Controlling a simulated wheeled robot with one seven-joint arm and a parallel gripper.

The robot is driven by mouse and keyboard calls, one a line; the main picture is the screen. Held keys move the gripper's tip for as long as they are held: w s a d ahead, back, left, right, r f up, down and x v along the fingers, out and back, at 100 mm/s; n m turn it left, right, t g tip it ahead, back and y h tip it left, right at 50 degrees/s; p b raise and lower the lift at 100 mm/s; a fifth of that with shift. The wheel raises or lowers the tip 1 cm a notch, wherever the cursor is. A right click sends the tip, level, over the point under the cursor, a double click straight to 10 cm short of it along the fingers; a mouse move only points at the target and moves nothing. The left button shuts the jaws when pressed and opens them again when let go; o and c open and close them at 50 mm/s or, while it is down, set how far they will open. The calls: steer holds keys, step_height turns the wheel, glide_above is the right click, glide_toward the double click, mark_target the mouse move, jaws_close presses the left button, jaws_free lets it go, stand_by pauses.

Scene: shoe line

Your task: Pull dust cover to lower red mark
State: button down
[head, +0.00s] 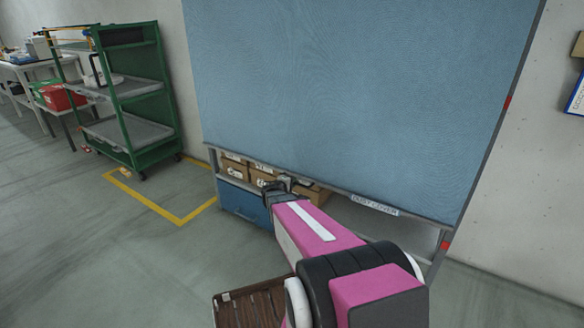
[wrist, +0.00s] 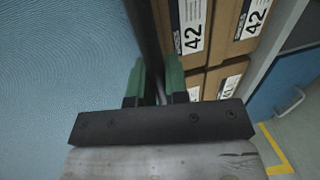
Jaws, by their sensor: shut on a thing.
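The blue dust cover (head: 340,90) hangs down over most of the rack, with a label (head: 374,205) on its grey bottom bar. The bar's right end is a little above the lower red mark (head: 446,246) on the right post. The upper red mark (head: 507,102) is well above it. My gripper (head: 277,184) is at the bar, left of its middle. In the wrist view, its green fingers (wrist: 158,82) are shut on the dark bar (wrist: 143,40), with the blue cover (wrist: 60,70) at left. My arm hides part of the rack below.
Shoe boxes (head: 235,165) stand on the rack below the cover, above a blue drawer (head: 243,205). A slatted wooden surface (head: 250,306) is low in front. A green cart (head: 128,95) stands at left by yellow floor tape (head: 160,210). The grey floor between is clear.

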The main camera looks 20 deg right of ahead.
step_height(320, 180, down, 12)
stand_by(0.3)
steer(key=c, duration=1.1)
jaws_free()
steer(key=v, duration=1)
steer(key=shift+s+a, duration=0.25)
steer(key=shift+a, duration=0.05)
